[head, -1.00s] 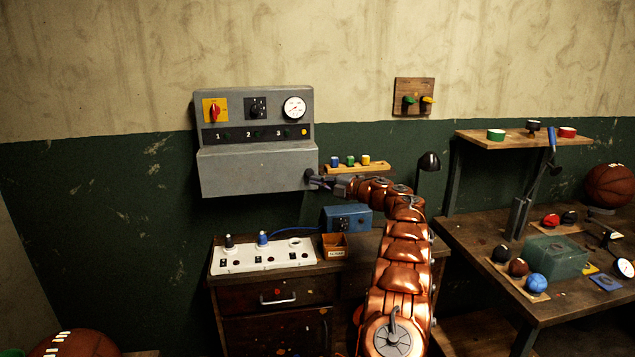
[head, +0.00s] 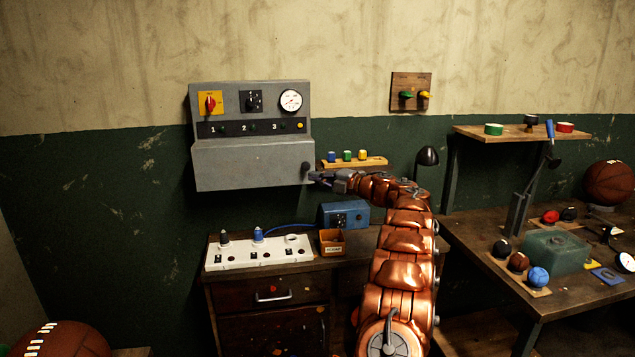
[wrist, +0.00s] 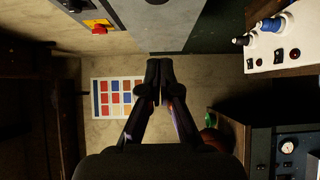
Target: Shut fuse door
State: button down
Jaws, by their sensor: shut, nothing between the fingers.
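The grey fuse door (head: 250,164) is the wide lower front of the grey wall panel (head: 200,100) in the head view. A dark round knob (head: 305,167) sits at its right end. The door stands out below the switch row; I cannot tell if it is fully flush. My gripper (head: 315,177) is just below and right of the knob, seemingly apart from it. In the wrist view my gripper (wrist: 159,65) is shut and empty, and a grey panel surface (wrist: 165,25) lies beyond its fingertips.
A small shelf with coloured pegs (head: 355,163) is just right of the panel. Below are a white socket strip (head: 258,262), a blue box (head: 343,214) and a small orange bin (head: 332,243).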

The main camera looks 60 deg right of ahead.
jog(key=s+d, duration=0.4)
jog(key=s, duration=0.5)
jog(key=shift+d, duration=0.4)
dwell(0.4)
